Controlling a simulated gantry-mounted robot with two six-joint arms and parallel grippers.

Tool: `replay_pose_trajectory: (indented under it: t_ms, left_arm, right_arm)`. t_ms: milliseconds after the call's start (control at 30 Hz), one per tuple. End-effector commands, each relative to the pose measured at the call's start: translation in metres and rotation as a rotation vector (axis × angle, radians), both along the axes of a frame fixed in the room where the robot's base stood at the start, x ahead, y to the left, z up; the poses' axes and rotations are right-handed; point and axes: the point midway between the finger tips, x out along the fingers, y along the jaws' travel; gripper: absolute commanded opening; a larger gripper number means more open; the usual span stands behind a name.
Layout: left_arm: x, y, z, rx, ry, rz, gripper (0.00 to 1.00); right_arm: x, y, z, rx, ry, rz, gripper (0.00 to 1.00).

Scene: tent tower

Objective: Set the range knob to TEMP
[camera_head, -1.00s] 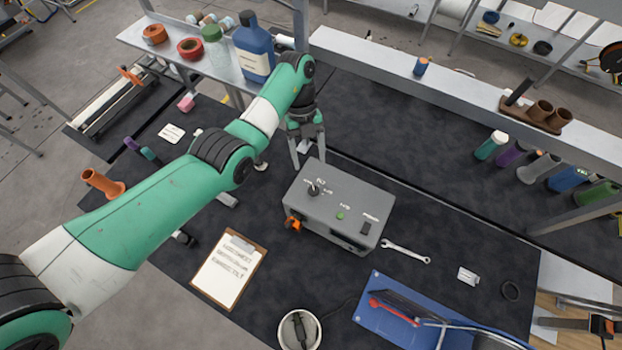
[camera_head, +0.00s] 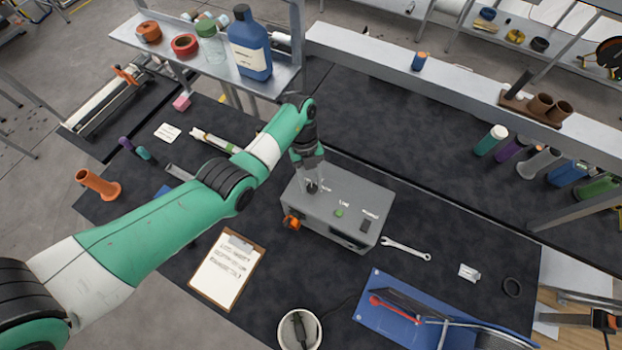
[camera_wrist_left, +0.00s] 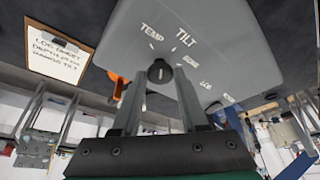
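The grey instrument box (camera_head: 345,200) stands on the dark bench mat. Its black range knob (camera_wrist_left: 160,72) shows in the left wrist view, with a light pointer line and the printed labels TEMP (camera_wrist_left: 152,33) and TILT (camera_wrist_left: 184,38) beyond it. In the head view the knob (camera_head: 311,187) is partly covered by my left gripper (camera_head: 311,184). The left wrist view shows my left gripper (camera_wrist_left: 160,73) open, one finger on each side of the knob with small gaps. Whether a fingertip touches it is hard to tell. My right gripper is not in view.
The box also carries an orange part (camera_head: 291,222), a green button (camera_head: 339,213) and a black switch (camera_head: 369,226). A clipboard (camera_head: 228,268), a wrench (camera_head: 406,249) and a white cup (camera_head: 300,328) lie around it. A bottle shelf (camera_head: 190,65) stands behind left.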

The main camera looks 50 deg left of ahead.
Motion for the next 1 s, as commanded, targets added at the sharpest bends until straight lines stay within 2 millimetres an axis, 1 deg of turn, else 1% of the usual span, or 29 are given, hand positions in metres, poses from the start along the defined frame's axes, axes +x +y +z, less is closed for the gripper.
replay_pose_trajectory:
  t_ms: [33,167,200,233,367,433,467,600,700,767,867,1000]
  left_arm:
    - [0.0,0.0,0.0,0.0,0.0,0.0,0.32]
    - [0.0,0.0,0.0,0.0,0.0,0.0,0.09]
    - [0.0,0.0,0.0,0.0,0.0,0.0,0.02]
    - [0.0,0.0,0.0,0.0,0.0,0.0,0.0]
    - [0.0,0.0,0.001,0.0,0.0,0.003,0.0]
    - [-0.001,0.0,0.004,0.0,0.002,0.024,0.0]
    - [-0.001,0.001,0.006,0.0,0.002,0.04,0.0]
    - [-0.003,0.001,0.011,-0.001,0.003,0.167,0.0]
    - [-0.004,0.001,0.01,0.001,0.004,0.273,0.0]
    - [-0.004,0.001,0.009,0.0,0.002,0.327,0.0]
    - [-0.004,0.001,0.005,-0.001,0.002,0.389,0.0]
    - [-0.003,0.001,0.001,-0.002,0.001,0.411,0.0]
  right_arm:
    - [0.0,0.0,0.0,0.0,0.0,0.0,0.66]
    - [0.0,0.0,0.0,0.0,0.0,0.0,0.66]
    - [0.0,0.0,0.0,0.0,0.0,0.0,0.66]
    - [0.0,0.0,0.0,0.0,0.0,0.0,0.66]
    - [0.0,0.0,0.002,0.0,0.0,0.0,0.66]
    - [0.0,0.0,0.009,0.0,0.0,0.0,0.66]
    - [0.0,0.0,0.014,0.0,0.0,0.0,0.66]
    - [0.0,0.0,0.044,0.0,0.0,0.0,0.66]
    - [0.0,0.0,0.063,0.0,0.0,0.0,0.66]
    - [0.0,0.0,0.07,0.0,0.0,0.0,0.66]
    - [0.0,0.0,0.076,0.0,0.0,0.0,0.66]
    - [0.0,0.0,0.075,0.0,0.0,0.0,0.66]
